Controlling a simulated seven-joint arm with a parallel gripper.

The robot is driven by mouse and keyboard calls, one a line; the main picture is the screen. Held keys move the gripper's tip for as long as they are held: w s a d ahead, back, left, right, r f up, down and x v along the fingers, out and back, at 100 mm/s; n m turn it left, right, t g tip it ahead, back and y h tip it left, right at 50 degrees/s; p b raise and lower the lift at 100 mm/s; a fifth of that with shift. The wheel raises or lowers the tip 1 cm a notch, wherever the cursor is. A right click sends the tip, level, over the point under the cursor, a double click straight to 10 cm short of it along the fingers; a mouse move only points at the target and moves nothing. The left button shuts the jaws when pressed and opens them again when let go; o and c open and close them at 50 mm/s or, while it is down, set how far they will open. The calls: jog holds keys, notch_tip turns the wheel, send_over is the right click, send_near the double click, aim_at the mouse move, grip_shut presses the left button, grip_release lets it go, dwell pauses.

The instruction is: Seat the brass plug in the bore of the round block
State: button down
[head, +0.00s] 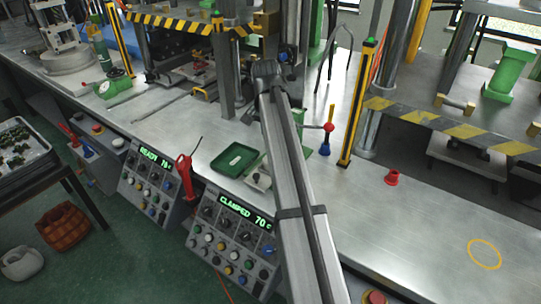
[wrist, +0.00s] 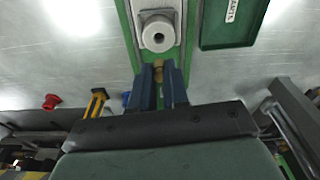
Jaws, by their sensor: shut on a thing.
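In the wrist view, my gripper (wrist: 161,80) is shut on the brass plug (wrist: 158,64), whose end shows between the two blue-grey fingers. The rest of the plug is hidden by the fingers. The pale round block (wrist: 157,33) sits in a square grey holder on a green strip, just beyond the fingertips in the picture. Its dark bore faces the camera and looks empty. The plug is apart from the bore in the picture; its height above the block cannot be told. In the head view, my arm hides the gripper and plug, and probably part of the block.
A green tray (wrist: 230,22) lies right of the block; it also shows in the head view (head: 235,160). A red cup-like piece (head: 391,177) stands on the clear bench at right. A striped post (head: 357,110) and a red-knobbed lever (head: 328,127) stand near my arm.

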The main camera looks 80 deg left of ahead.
notch_tip(320, 180, down, 8)
jog(key=shift+r, duration=0.25)
jog(key=shift+d+f, duration=0.15)
jog(key=shift+f, duration=0.2)
jog(key=shift+d+f, duration=0.15)
jog(key=shift+f, duration=0.2)
jog(key=c, duration=1.2)
grip_release()
jog(key=shift+o, duration=0.4)
jog(key=shift+r, duration=0.5)
notch_tip(320, 180, up, 12)
jog(key=shift+s+d+r, duration=0.15)
jog(key=shift+s+d, duration=0.15)
jog(key=shift+s, duration=0.15)
jog(key=shift+w, duration=0.1)
